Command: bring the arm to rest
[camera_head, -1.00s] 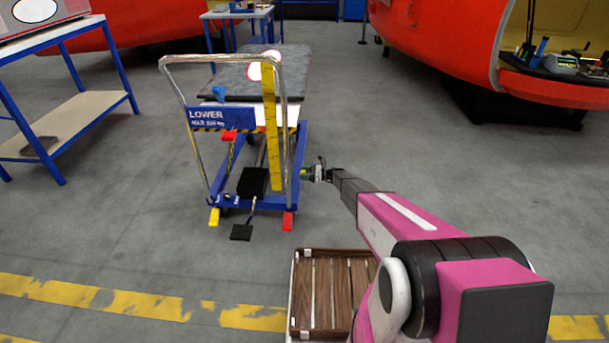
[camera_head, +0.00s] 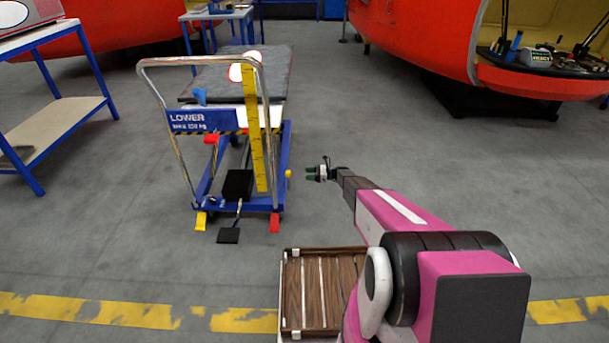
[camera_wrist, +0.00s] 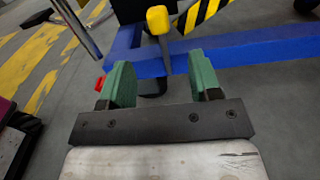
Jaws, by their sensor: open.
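My gripper (camera_head: 313,173) is at the end of my outstretched pink and black arm, to the right of the blue lift cart (camera_head: 247,204). Its jaws are open and empty. In the wrist view the two green fingers of my gripper (camera_wrist: 160,84) stand apart. A yellow-tipped lever (camera_wrist: 158,22) on the cart shows just beyond the gap between them, apart from both fingers. In the head view this yellow knob (camera_head: 288,174) sits at the cart's right side, with a small gap to my gripper.
The cart has a chrome push handle (camera_head: 142,75), a dark top (camera_head: 272,75) and a yellow ruler (camera_head: 255,140). A blue-framed table (camera_head: 95,100) stands left. Red nosecones (camera_head: 420,35) stand behind.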

